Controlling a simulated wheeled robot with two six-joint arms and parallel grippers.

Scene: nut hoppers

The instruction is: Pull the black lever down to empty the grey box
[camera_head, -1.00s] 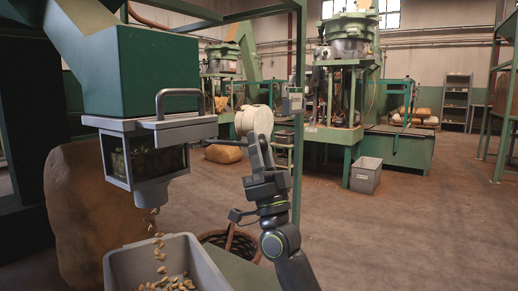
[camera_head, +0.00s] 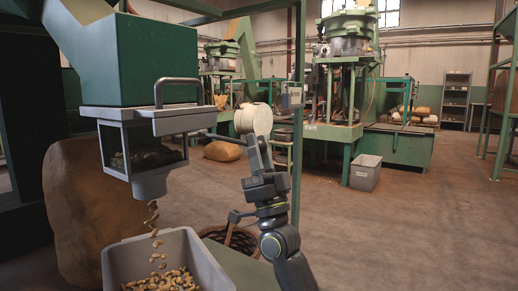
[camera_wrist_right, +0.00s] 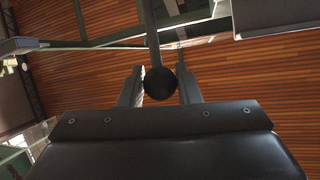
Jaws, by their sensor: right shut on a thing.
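The grey box (camera_head: 112,150) with a clear front window hangs under the green hopper (camera_head: 160,55). Nuts lie low behind its window, and several fall from its spout (camera_head: 150,186). The black lever (camera_head: 222,139) sticks out from the box's right side towards my right gripper (camera_head: 250,146). In the right wrist view, the lever's black ball end (camera_wrist_right: 160,82) sits between the two fingers of my right gripper (camera_wrist_right: 160,90), which is shut on it. My left gripper is not in view.
A grey bin (camera_head: 205,262) under the spout holds a pile of nuts. A wicker basket (camera_head: 236,238) stands behind it, and a large brown sack (camera_head: 80,215) stands left. A green post (camera_head: 298,110) rises behind my right arm.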

